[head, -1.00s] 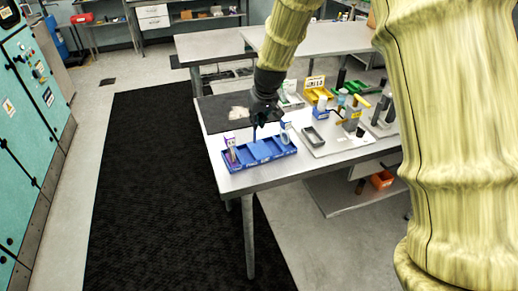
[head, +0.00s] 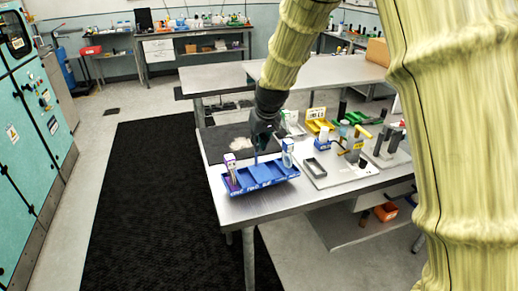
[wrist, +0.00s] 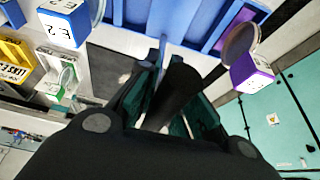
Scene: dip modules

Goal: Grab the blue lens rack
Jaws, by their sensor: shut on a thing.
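The blue lens rack (head: 266,184) is a long tray with compartments, above the front left of the metal table. It also shows in the wrist view (wrist: 134,12). My gripper (head: 259,148) is above its middle, shut on an upright blue part of the rack. The rack appears slightly raised off the tabletop and a little tilted. A white and purple box (head: 230,164) stands in its left end and a white and blue box (head: 287,150) in its right end. In the wrist view my dark fingers (wrist: 172,75) partly hide the grip.
Right of the rack, a pale board (head: 340,172) holds a grey tray and tools. A dark mat (head: 222,142) lies behind the rack. The floor left of the table is clear.

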